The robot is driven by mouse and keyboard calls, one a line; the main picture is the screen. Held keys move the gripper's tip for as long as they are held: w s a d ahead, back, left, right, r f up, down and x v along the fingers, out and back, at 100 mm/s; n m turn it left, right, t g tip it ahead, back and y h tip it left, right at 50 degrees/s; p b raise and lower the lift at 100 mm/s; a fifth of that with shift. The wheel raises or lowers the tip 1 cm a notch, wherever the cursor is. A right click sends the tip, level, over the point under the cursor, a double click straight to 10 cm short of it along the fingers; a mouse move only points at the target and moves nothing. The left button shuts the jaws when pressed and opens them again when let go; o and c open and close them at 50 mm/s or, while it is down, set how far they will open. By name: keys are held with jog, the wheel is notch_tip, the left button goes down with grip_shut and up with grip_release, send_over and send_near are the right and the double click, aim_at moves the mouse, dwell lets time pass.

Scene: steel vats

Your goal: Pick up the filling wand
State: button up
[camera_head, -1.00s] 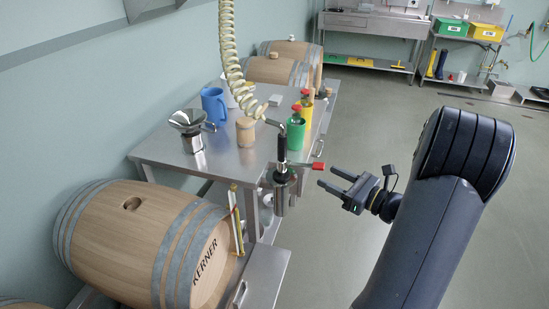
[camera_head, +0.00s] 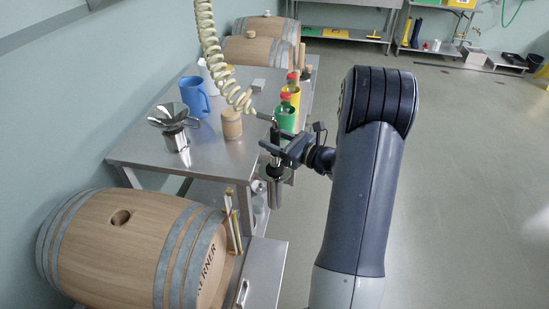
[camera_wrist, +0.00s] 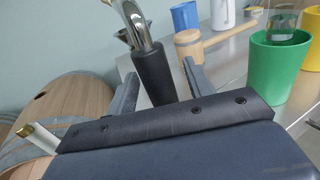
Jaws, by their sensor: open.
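The filling wand has a black grip and a bent steel tube. In the head view the wand (camera_head: 275,137) stands upright at the table's front right edge, below a cream coiled hose (camera_head: 213,62), with a steel holder (camera_head: 274,190) beneath. In the wrist view the wand's black grip (camera_wrist: 157,76) lies between my two fingers. My gripper (camera_head: 279,149) is open at the height of the grip, with a finger on each side; it also shows in the wrist view (camera_wrist: 160,88). I cannot tell whether either finger touches the grip. My gripper partly hides the wand's lower part.
The steel table (camera_head: 210,153) carries a steel funnel vessel (camera_head: 174,130), a blue jug (camera_head: 195,95), a wooden mallet (camera_head: 232,124), and green (camera_head: 287,118) and yellow cups close behind the wand. A wooden barrel (camera_head: 120,245) lies at front left. Open floor is to the right.

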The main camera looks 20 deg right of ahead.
jog(key=shift+c, duration=0.5)
grip_shut()
jog(key=shift+r, duration=0.15)
notch_tip(320, 180, up, 18)
dwell(0.7)
